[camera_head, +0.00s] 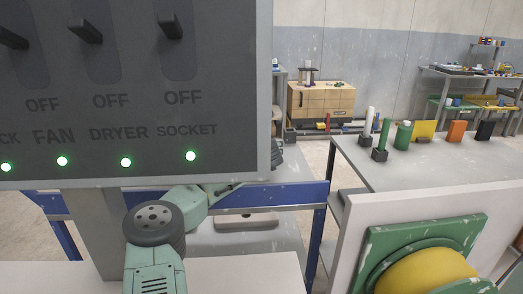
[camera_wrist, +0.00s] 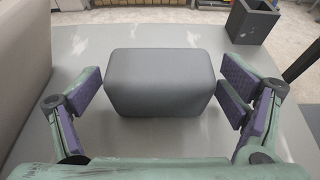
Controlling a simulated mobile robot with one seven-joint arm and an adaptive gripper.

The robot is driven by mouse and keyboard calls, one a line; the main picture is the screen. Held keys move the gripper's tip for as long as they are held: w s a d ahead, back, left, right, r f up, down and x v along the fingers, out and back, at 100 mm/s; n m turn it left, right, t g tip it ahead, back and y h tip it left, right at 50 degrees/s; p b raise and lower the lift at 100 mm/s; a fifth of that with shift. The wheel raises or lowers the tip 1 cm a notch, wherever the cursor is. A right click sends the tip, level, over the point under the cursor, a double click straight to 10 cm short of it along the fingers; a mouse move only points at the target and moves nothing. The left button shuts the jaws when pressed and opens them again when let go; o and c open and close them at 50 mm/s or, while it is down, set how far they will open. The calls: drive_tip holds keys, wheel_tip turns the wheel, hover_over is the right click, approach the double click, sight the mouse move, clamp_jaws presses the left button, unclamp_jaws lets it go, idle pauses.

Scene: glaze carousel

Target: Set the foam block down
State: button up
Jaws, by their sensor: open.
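The foam block (camera_wrist: 160,80), a dark grey block with rounded edges, rests on a light grey surface (camera_wrist: 140,155) in the wrist view. My gripper (camera_wrist: 160,98) is open around it, with one purple-padded finger on each side. A gap shows between each finger and the block, so the fingers are not touching it. In the head view my arm passes behind the switch panel, and I cannot make out the gripper or the block there.
A grey open-topped box (camera_wrist: 252,22) stands behind the block to the right. A pale wall-like face (camera_wrist: 22,60) rises at the left. In the head view, a large switch panel (camera_head: 120,110) blocks the left side, and a table (camera_head: 430,165) with several items stands at right.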

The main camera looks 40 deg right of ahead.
drive_tip(key=b+v, duration=0.3)
drive_tip(key=v, duration=0.8)
drive_tip(key=shift+s+a+r, duration=0.1)
drive_tip(key=shift+s, duration=0.1)
drive_tip(key=shift+s+r, duration=0.1)
drive_tip(key=shift+s, duration=0.05)
